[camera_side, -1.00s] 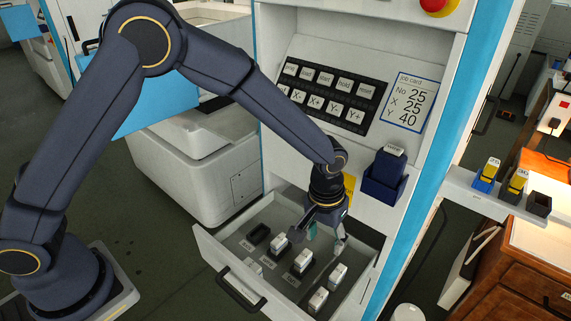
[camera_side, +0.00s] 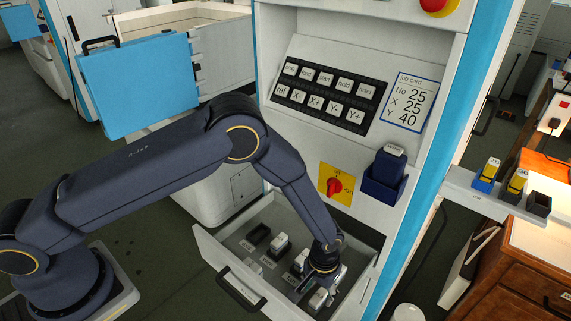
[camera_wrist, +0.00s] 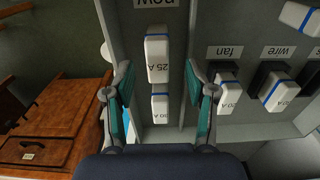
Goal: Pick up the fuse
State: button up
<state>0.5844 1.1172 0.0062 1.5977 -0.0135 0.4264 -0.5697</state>
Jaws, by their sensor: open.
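My gripper (camera_side: 325,284) is low over the front right of the open drawer. In the wrist view my gripper (camera_wrist: 160,82) is open, with a teal-padded finger on each side of a narrow compartment labelled "new". Two loose white fuses lie there: one marked 25 A (camera_wrist: 157,58) and one that seems to read 20 A (camera_wrist: 160,106), nearer my wrist. Both lie between the fingers, with no visible contact. In the side view a white fuse (camera_side: 317,300) shows just under my gripper, partly hidden. Fuses stand in black sockets at "fan" (camera_wrist: 229,90) and "wire" (camera_wrist: 277,92).
The drawer (camera_side: 228,270) holds an empty black socket (camera_side: 258,235) and another socketed fuse (camera_side: 280,243). A panel above has a red rotary switch (camera_side: 335,185) and a blue holder (camera_side: 383,180). A job card (camera_side: 409,102) reads 25, 25, 40. Yellow-topped pieces (camera_side: 491,170) stand on a right ledge.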

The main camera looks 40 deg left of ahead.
aim_at(319, 296)
notch_tip(319, 296, down, 3)
jog(key=shift+d+f, duration=0.15)
jog(key=shift+c, duration=0.3)
grip_shut()
